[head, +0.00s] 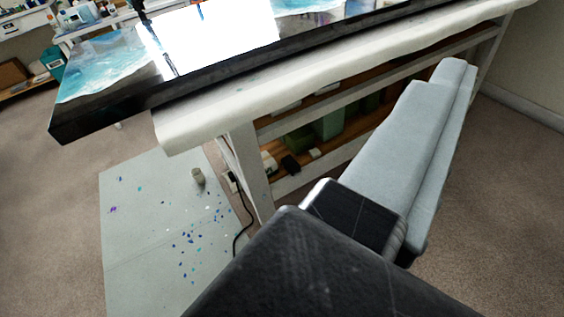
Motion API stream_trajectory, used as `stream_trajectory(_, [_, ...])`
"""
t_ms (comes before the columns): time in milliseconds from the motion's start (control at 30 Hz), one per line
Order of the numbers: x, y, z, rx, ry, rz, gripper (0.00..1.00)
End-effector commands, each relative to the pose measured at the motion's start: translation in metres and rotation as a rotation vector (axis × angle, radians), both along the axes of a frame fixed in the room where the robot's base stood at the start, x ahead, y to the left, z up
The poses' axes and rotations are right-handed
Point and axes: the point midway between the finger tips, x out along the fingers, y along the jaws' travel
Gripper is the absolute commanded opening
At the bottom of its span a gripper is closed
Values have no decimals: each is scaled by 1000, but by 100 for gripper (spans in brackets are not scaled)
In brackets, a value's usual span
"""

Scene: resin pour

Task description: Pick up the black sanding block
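I cannot identify the black sanding block for certain. A small black object (291,165) lies on the wooden shelf under the table, but it is too small to tell what it is. My gripper (442,76) reaches from the bottom of the picture toward the upper right, with a black body and long pale grey fingers. The fingers overlap in this view, so I cannot tell if there is a gap between them. I see nothing held at their tips. The gripper appears in front of the table's right part, apart from the small black object.
A white-edged table (230,109) carries a dark-edged panel with blue and white resin (105,68). A paint-spotted grey mat (140,240) lies on the floor with a small canister (198,176). A black cable (246,225) hangs near the table leg. Carpet at left is clear.

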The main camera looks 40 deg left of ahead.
Motion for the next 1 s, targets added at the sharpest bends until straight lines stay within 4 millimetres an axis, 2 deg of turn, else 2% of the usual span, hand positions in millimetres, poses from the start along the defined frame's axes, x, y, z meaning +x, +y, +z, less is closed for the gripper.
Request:
stream_trajectory(233, [34, 7, -3, 79, 52, 8, 76])
stream_trajectory(367, [62, 13, -7, 141, 97, 13, 76])
stream_trajectory(667, [146, 37, -29, 333, 233, 13, 76])
stream_trajectory(1000, [240, 72, -73, 539, 391, -18, 76])
